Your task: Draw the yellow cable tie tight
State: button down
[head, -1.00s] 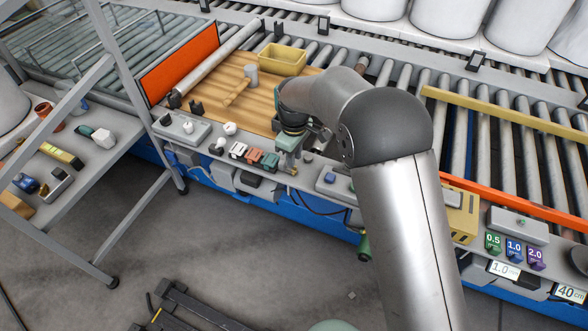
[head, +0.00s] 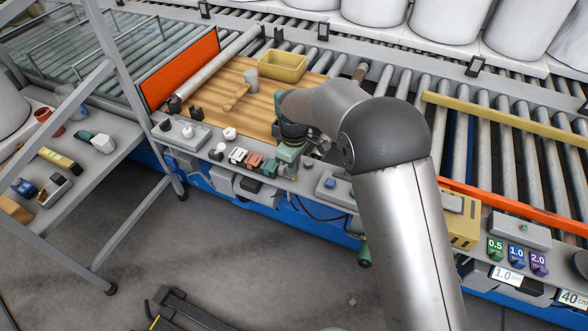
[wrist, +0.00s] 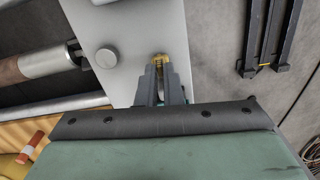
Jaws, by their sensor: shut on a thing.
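The yellow cable tie (wrist: 160,58) shows in the wrist view as a small yellow piece at my fingertips, over the edge of a pale grey surface. My gripper (wrist: 161,76) is shut on it, and the two dark fingers hide part of it. Its loop and tail cannot be made out. In the head view my gripper (head: 288,165) points down at the front edge of the bench, right of a row of small white, red and green blocks. The tie cannot be made out there.
A wooden board (head: 215,105) with a yellow tray (head: 283,66) and a mallet lies behind the gripper. A grey box with a blue button (head: 331,184) stands just to its right. Rollers run along the back. A grey rack frame (head: 130,90) stands at left.

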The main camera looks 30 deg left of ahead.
jog(key=shift+r+p, duration=0.65)
jog(key=shift+r, duration=0.4)
jog(key=c, duration=1.6)
grip_release()
jog(key=shift+c, duration=0.2)
notch_tip(320, 180, up, 6)
jog(key=p, duration=0.4)
